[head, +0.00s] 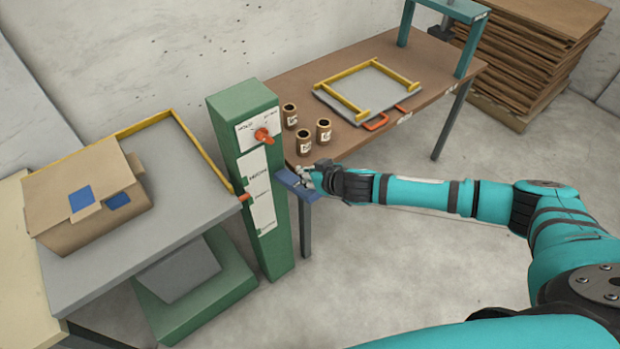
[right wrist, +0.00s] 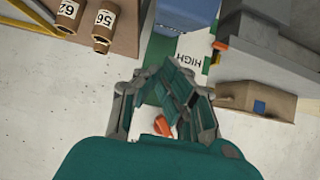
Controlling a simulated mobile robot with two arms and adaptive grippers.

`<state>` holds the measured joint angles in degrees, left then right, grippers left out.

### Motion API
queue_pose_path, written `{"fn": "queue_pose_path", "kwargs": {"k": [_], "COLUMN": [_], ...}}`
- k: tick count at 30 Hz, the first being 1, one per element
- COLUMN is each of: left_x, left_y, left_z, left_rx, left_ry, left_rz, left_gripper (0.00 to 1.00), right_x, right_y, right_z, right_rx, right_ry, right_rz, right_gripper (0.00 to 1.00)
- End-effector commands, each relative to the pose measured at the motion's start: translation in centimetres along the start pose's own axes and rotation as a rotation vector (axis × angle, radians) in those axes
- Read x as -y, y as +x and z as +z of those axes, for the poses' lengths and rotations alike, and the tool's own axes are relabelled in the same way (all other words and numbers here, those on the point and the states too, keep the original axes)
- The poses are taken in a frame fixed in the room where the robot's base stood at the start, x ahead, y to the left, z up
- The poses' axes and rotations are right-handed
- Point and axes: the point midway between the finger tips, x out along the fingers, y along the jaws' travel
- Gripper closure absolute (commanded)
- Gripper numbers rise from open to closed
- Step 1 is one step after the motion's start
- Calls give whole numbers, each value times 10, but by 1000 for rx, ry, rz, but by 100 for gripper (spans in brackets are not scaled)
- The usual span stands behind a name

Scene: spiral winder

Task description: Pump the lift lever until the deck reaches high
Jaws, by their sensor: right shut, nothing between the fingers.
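The lift deck (head: 110,262) is a grey platform with yellow rails, left of the green column (head: 268,225). An orange pointer (head: 244,197) at the column's left edge is beside the middle of its white label strip; the pointer also shows near a HIGH label in the right wrist view (right wrist: 220,46). The blue lift lever (head: 290,184) sticks out from the column's right side; a blue part shows in the right wrist view (right wrist: 185,16). My right gripper (head: 306,178) is shut and empty at the lever's outer end; contact is unclear. My left gripper is not in view.
An orange knob (head: 263,136) is on the column's upper front. The brown table (head: 345,60) behind holds several cans and a grey plate (head: 367,95) with yellow rails.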

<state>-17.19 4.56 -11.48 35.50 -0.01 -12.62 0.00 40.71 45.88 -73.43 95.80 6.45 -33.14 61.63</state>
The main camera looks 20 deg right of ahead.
Motion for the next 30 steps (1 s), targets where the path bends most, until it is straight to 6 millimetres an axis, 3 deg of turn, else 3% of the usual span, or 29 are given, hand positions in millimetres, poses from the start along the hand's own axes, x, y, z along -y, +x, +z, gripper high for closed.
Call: {"fn": "queue_pose_path", "kwargs": {"k": [6,20,30], "left_x": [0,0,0], "left_y": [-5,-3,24], "left_z": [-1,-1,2], "left_rx": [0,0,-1], "left_ry": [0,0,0], "left_rz": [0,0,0], "left_gripper": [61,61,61], "right_x": [-1,0,2], "right_y": [4,6,10], "right_z": [24,28,44], "right_rx": [4,2,-47], "right_ry": [1,1,6], "right_rz": [2,1,-4], "right_gripper": [100,100,100]}}
